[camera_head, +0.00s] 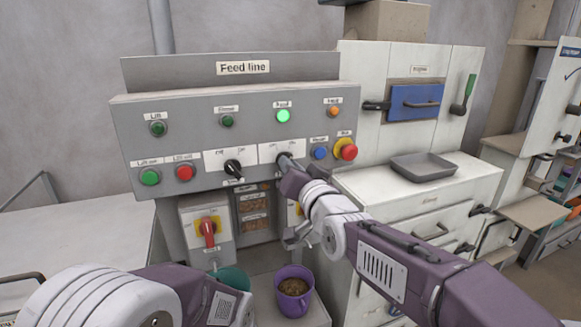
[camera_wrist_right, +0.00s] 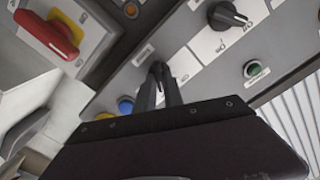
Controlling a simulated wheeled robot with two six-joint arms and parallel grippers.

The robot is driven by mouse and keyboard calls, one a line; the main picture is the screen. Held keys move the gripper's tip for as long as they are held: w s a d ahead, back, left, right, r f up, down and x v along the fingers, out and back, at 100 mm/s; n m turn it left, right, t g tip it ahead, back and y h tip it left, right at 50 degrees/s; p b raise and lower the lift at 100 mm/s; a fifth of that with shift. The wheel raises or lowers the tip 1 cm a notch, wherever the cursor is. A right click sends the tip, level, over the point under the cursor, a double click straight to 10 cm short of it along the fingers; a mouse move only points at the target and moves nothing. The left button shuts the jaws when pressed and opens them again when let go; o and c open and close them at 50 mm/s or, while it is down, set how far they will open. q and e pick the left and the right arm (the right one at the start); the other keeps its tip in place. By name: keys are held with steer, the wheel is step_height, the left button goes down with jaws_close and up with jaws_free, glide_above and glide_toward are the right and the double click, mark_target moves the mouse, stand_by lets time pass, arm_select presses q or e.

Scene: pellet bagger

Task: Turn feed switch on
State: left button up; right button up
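The grey "Feed line" panel (camera_head: 130,120) carries two black rotary switches side by side on white plates. The left rotary switch (camera_head: 233,168) is free, its knob tilted; it also shows in the right wrist view (camera_wrist_right: 228,15). My right gripper (camera_head: 287,163) is at the right rotary switch (camera_head: 283,156), mostly covering it. In the right wrist view its dark fingers (camera_wrist_right: 160,80) are close together at that knob, seemingly closed around it. The small labels are too blurred to tell which is the feed switch. My left arm shows at the bottom left; its gripper is out of sight.
A green lamp (camera_head: 283,116) is lit. A blue button (camera_head: 320,152) and a red mushroom button (camera_head: 348,152) are just right of my right gripper. A red-handled switch (camera_head: 208,232) is below left. A purple bucket (camera_head: 294,300) with pellets stands below.

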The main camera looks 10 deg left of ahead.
steer(key=o, duration=0.4)
steer(key=shift+c, duration=0.2)
steer(key=b+v, duration=0.1)
steer(key=v, duration=0.8)
steer(key=shift+d, duration=0.1)
